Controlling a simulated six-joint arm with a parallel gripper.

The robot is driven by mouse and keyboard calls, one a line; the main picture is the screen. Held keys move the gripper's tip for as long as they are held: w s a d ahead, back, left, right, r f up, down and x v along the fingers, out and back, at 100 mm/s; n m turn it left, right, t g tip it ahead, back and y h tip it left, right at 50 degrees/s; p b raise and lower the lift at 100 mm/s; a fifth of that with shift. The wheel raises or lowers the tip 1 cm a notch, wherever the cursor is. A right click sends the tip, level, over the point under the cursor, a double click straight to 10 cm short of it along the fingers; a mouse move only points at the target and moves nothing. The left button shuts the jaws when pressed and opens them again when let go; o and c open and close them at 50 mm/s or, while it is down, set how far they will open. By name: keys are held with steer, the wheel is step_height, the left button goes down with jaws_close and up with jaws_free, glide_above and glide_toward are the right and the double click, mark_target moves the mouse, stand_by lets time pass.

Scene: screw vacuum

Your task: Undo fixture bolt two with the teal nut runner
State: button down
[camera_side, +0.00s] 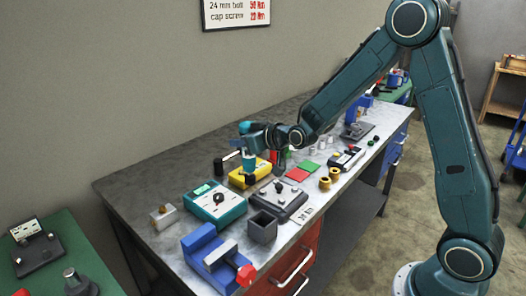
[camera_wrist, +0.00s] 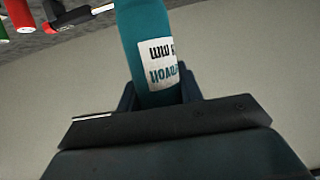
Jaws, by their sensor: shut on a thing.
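My gripper (camera_side: 256,140) is shut on the teal nut runner (camera_side: 249,160), which hangs roughly upright above the bench. In the wrist view the teal body (camera_wrist: 148,40) shows between the fingers, with a white label printed upside down. Its lower end overlaps the yellow item (camera_side: 240,178) in the side view; I cannot tell whether it touches anything. A dark fixture plate (camera_side: 297,205) with several bolt-like knobs lies just right of and in front of it. Which bolt is number two cannot be read.
A teal box with a display (camera_side: 229,212), a dark open bin (camera_side: 262,228) and a blue vise (camera_side: 199,240) stand at the front. Green and red pads (camera_side: 297,174), brass rings (camera_side: 325,184) and other tools crowd the right.

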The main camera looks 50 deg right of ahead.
steer(key=s+d+r, duration=0.2)
steer(key=d, duration=0.7)
steer(key=shift+s+d+r, duration=0.25)
steer(key=shift+d, duration=0.05)
steer(key=shift+f, duration=0.2)
